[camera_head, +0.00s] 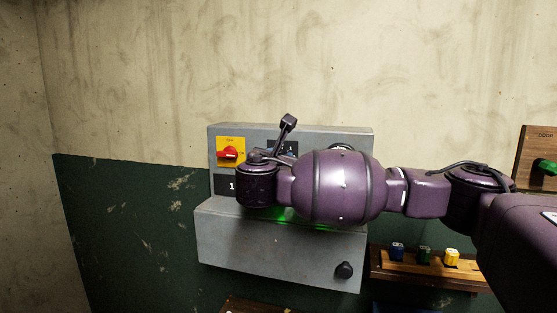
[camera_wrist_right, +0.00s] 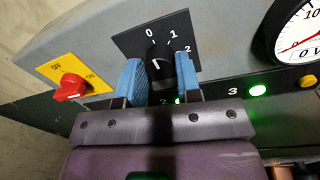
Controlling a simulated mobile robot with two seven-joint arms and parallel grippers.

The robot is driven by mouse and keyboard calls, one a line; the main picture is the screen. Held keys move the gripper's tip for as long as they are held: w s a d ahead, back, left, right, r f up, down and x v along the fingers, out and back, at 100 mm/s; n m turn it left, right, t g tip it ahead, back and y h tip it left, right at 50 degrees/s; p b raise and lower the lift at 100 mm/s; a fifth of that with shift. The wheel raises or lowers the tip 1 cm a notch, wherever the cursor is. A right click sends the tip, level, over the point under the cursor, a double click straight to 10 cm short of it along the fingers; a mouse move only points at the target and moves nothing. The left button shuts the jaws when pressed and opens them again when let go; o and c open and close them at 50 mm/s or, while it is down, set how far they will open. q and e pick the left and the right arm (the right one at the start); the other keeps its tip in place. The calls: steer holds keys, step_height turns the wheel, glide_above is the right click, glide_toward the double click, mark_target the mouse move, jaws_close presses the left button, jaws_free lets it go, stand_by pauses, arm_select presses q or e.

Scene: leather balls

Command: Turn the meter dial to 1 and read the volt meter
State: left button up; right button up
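The meter dial (camera_wrist_right: 157,62) sits on a black plate marked 0, 1 and 2 on the grey control box. In the right wrist view my right gripper (camera_wrist_right: 160,75) has its two blue fingers apart, with the dial between them in the picture. I cannot tell whether they touch it. The fingers and gripper body hide the lower part of the plate, and the dial's setting is unclear. The volt meter (camera_wrist_right: 300,35) is cut off at the top right; its red needle lies near the 0 end. In the head view my right arm hides most of the dial and meter. My left gripper is out of view.
A red switch (camera_head: 229,153) on a yellow OFF/ON plate is left of the dial. A green light (camera_wrist_right: 258,91) glows beside the number 3. A black knob (camera_head: 344,270) is low on the box. A wooden shelf (camera_head: 420,272) with coloured blocks is at lower right.

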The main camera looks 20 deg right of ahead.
steer(key=shift+c, duration=0.5)
arm_select(q)
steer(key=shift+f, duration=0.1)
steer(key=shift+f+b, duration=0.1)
steer(key=shift+b, duration=0.2)
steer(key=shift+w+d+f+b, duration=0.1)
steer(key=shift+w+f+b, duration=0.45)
steer(key=shift+b, duration=0.6)
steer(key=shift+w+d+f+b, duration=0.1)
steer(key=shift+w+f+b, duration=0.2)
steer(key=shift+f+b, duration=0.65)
arm_select(e)
steer(key=shift+f+m, duration=0.2)
steer(key=shift+m, duration=4.2)
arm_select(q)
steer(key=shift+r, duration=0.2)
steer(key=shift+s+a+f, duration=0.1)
arm_select(e)
steer(key=shift+h, duration=0.3)
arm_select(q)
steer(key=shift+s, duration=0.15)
arm_select(e)
steer(key=o, duration=0.9)
steer(key=shift+r, duration=0.1)
